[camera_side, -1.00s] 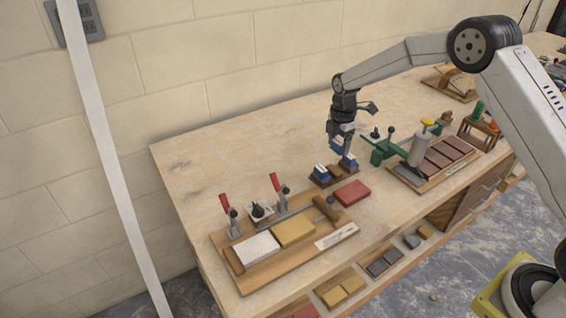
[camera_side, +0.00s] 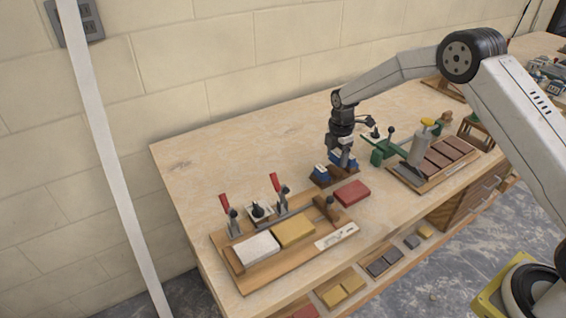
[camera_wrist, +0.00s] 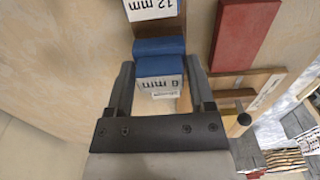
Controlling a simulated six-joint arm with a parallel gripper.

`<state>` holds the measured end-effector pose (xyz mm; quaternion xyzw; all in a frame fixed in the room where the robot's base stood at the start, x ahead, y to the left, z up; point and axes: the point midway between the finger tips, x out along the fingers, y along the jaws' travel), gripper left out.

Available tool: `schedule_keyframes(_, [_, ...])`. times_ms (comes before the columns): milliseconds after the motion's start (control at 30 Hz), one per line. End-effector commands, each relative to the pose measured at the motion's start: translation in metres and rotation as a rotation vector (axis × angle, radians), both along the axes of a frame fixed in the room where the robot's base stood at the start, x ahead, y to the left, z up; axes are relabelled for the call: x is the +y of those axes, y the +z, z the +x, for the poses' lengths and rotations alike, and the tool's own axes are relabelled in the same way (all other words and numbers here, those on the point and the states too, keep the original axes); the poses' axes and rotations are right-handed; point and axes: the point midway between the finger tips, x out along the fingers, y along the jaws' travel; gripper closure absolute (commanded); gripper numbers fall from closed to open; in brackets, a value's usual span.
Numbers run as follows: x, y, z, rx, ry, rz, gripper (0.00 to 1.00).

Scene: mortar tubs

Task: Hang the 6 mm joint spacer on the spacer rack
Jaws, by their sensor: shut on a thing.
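In the wrist view, the 6 mm joint spacer (camera_wrist: 160,66) is a blue block with a white label, which reads upside down. My gripper (camera_wrist: 158,76) is shut on it, one finger against each side. In the side view, my gripper (camera_side: 344,160) is low over a small dark wooden holder (camera_side: 346,180). Whether the held spacer touches the holder cannot be told. A second blue spacer (camera_side: 321,172) stands at the holder's left end. A white label reading 12 mm (camera_wrist: 152,9) shows at the top of the wrist view. I cannot tell for certain which piece is the spacer rack.
A red brick (camera_side: 352,193) lies just in front of the holder. To the left is a wooden board (camera_side: 235,277) with white and yellow bricks and red-handled clamps. A green fixture (camera_side: 383,151) and a brown-brick tray stand close right. The back left of the bench is clear.

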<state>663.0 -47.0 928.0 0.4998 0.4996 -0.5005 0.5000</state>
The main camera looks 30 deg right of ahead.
Motion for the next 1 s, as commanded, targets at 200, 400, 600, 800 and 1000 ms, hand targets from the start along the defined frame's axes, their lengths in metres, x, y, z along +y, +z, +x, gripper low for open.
schedule_keyframes(200, [0.000, -0.015, 0.000, 0.001, 0.000, 0.000, 0.87])
schedule_keyframes(400, [0.000, -0.023, 0.000, 0.000, 0.000, 0.001, 0.87])
schedule_keyframes(600, [0.000, -0.025, 0.000, 0.000, 0.000, 0.001, 0.87])
schedule_keyframes(800, [0.000, -0.025, 0.000, 0.000, 0.000, 0.001, 0.87])
schedule_keyframes(1000, [0.000, -0.025, 0.000, 0.000, 0.000, 0.001, 0.87])
